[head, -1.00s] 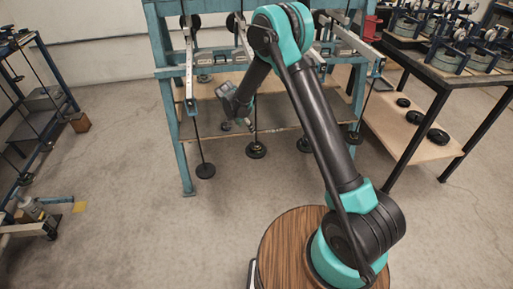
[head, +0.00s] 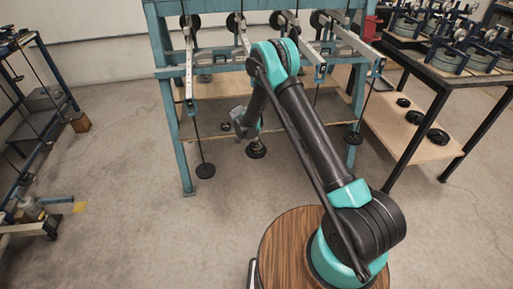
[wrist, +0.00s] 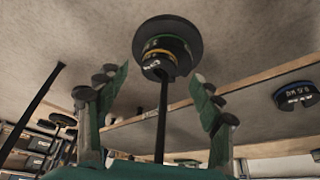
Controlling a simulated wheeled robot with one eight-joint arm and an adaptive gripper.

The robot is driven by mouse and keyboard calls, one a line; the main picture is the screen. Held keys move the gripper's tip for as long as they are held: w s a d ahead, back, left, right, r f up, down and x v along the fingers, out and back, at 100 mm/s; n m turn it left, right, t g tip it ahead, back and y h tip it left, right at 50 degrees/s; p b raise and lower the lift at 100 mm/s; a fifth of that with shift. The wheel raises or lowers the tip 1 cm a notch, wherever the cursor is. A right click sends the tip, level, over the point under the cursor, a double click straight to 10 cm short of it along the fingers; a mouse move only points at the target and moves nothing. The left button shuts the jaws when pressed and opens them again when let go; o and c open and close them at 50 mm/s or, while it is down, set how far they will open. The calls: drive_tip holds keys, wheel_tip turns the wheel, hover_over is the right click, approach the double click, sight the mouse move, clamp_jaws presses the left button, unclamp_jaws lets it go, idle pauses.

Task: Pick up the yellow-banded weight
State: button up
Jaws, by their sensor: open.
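A dark stack of round weights with a yellowish band (wrist: 165,47) hangs on a thin rod in the wrist view, beyond my fingertips and roughly centred between them. A dark hanging weight (head: 256,151) shows just below my gripper in the head view, probably the same one. My gripper (wrist: 160,83) is open, with one green-padded finger on each side of the rod and nothing held. I see no finger touching the weight. In the head view my gripper is small, partly behind my arm, and its fingers are hard to make out.
A teal lever frame (head: 176,135) with a wooden shelf stands ahead. Other weights hang to the left (head: 205,171) and right (head: 354,137). A blue-banded weight (wrist: 295,95) is at the right of the wrist view. A table with loose discs stands at right.

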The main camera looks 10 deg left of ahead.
sight(255, 146)
drive_tip(key=shift+x, duration=1.55)
drive_tip(key=c, duration=1.3)
drive_tip(key=shift+c, duration=0.2)
drive_tip(key=shift+r, duration=0.2)
